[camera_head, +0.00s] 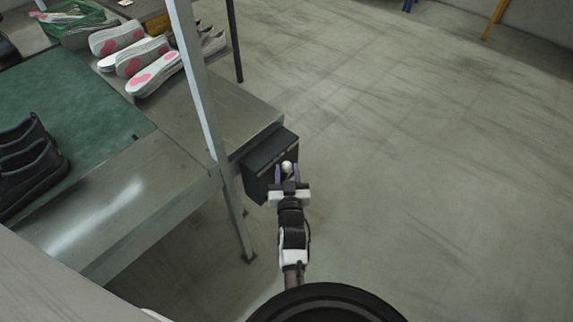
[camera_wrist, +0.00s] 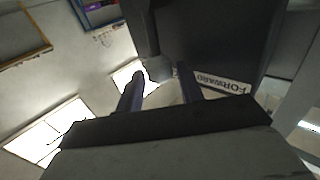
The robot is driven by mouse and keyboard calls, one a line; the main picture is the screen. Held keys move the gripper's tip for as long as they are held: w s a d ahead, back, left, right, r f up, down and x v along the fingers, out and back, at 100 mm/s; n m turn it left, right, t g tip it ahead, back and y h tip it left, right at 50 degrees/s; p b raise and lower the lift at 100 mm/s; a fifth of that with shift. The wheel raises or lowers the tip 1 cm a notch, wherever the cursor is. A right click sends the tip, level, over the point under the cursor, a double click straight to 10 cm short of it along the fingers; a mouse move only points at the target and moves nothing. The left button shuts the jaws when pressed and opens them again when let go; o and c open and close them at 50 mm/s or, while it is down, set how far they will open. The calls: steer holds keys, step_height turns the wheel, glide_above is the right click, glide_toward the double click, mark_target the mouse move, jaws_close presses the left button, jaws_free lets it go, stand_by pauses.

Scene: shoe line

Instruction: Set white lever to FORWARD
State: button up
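The white lever shows as a pale round knob (camera_head: 287,167) on the front of a dark control box (camera_head: 268,160) at the table's corner. In the wrist view the knob (camera_wrist: 159,69) looks grey and sits at the level of my fingertips, between them. My gripper (camera_head: 287,172) is at the box, its two purple fingers either side of the knob. In the wrist view my gripper (camera_wrist: 160,82) is open, with gaps beside the knob. A FORWARD label (camera_wrist: 223,84) is right of the knob there. The lever's stem is mostly hidden.
A metal table (camera_head: 150,205) with a green mat (camera_head: 75,90) stands left of the box. A metal post (camera_head: 200,90) rises close beside the box. Shoes (camera_head: 30,165) and pale pink-marked shoes (camera_head: 150,75) lie on the table. The floor (camera_head: 430,170) to the right is clear.

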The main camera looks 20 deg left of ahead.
jaws_close()
stand_by(0.3)
